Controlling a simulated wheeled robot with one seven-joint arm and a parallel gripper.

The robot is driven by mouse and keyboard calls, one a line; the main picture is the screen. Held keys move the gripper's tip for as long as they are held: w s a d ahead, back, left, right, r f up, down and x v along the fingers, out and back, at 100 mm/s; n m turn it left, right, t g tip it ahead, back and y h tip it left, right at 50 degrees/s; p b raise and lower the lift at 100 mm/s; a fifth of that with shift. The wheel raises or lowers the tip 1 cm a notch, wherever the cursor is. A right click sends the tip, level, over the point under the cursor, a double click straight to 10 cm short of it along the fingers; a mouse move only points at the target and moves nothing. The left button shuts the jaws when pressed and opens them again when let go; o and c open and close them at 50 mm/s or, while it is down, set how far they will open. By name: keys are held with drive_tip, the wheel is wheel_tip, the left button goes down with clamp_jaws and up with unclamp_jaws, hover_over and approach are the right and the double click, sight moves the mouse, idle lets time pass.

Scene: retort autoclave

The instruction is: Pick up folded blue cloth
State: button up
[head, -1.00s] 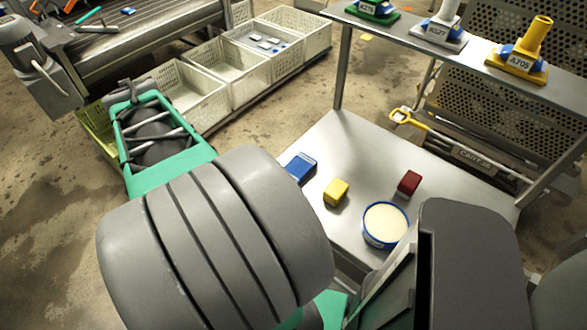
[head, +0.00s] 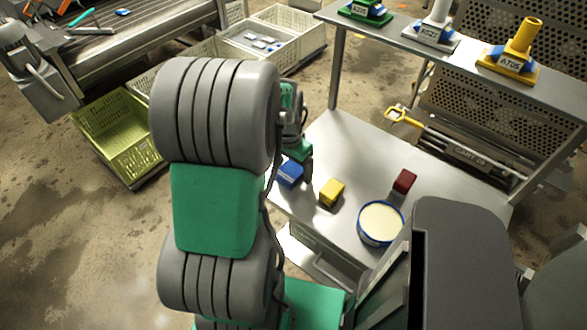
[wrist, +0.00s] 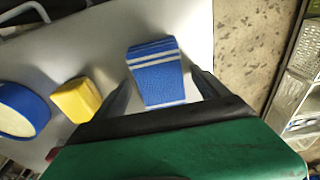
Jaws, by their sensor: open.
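The folded blue cloth (head: 290,173) lies on the left part of the metal table in the head view, near the table's edge. In the wrist view the blue cloth (wrist: 155,76) shows white stripes and lies ahead of my gripper (wrist: 162,88). The two dark fingers stand apart, one to each side of the cloth's near part in the picture. Whether they touch it cannot be told. In the head view my gripper (head: 304,172) is just above or beside the cloth, partly hidden by my arm.
On the metal table (head: 345,145) are a yellow block (head: 331,192), a dark red block (head: 404,181) and a blue-rimmed tub (head: 380,223) of pale contents. A shelf above holds green, white and yellow stands. Crates (head: 120,130) stand on the floor at left.

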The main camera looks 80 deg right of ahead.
drive_tip(key=shift+c, duration=0.6)
drive_tip(key=c, duration=1.3)
drive_tip(key=shift+c, duration=0.2)
